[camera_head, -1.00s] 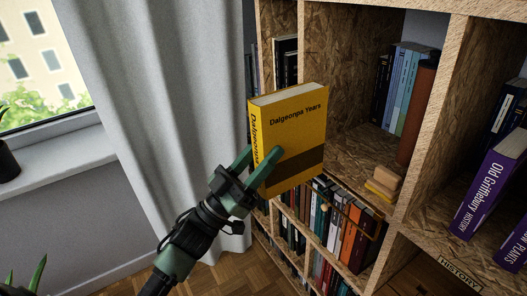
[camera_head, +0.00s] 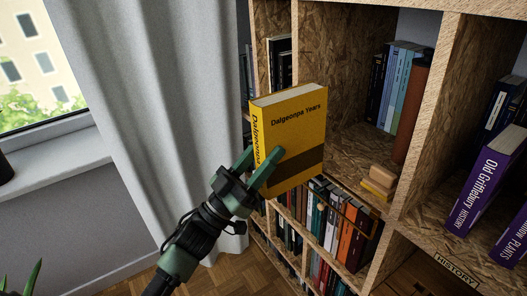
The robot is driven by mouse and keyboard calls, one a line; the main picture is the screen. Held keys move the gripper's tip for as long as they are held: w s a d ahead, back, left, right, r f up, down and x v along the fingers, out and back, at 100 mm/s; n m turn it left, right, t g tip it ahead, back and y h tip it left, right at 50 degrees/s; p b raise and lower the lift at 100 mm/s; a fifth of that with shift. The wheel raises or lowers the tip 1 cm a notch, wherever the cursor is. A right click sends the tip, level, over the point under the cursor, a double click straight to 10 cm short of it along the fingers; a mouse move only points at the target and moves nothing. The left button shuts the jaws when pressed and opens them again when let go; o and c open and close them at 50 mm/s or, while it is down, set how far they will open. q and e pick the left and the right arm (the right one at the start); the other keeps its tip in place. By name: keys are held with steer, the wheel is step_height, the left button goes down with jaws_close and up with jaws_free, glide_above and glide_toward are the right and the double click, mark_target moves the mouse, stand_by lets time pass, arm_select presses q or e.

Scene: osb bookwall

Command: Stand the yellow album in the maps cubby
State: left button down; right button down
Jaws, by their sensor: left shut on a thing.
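The yellow album (camera_head: 297,130), titled "Dalgeonpa Years", is held upright and slightly tilted in front of the bookcase. My left gripper (camera_head: 262,167) is shut on its lower spine side, with green fingers on the cover. The album is in the air and hides part of the shelf edge behind it. The cubby (camera_head: 345,70) behind and right of it holds several books at its right side and has free room at its left. No maps label is readable; a HISTORY label (camera_head: 456,269) shows at lower right. My right gripper is not in view.
A small wooden block on a yellow piece (camera_head: 378,182) sits at the front of the cubby floor. Purple books (camera_head: 488,180) lean in the right cubby. Lower shelves hold several books (camera_head: 318,215). A grey curtain (camera_head: 165,110) and window sill (camera_head: 55,170) are at left.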

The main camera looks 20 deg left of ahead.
mark_target(308, 134)
arm_select(q)
steer(key=shift+r, duration=0.2)
steer(key=shift+w+d+b, duration=0.15)
steer(key=shift+w+d, duration=0.75)
steer(key=shift+w, duration=0.2)
steer(key=shift+w+d+b, duration=0.1)
steer(key=shift+w+d, duration=0.75)
steer(key=shift+w, duration=0.3)
steer(key=shift+w+d+b, duration=0.15)
steer(key=shift+w+d, duration=0.75)
steer(key=shift+w, duration=0.2)
steer(key=shift+w+d+b, duration=0.3)
steer(key=shift+w+d, duration=0.5)
steer(key=shift+w, duration=0.2)
steer(key=shift+w+d+b, duration=0.45)
steer(key=shift+w+d, duration=0.4)
steer(key=shift+w, duration=0.3)
steer(key=shift+w+d+b, duration=0.45)
steer(key=shift+w+d, duration=0.4)
steer(key=shift+w, duration=0.25)
steer(key=shift+f, duration=0.15)
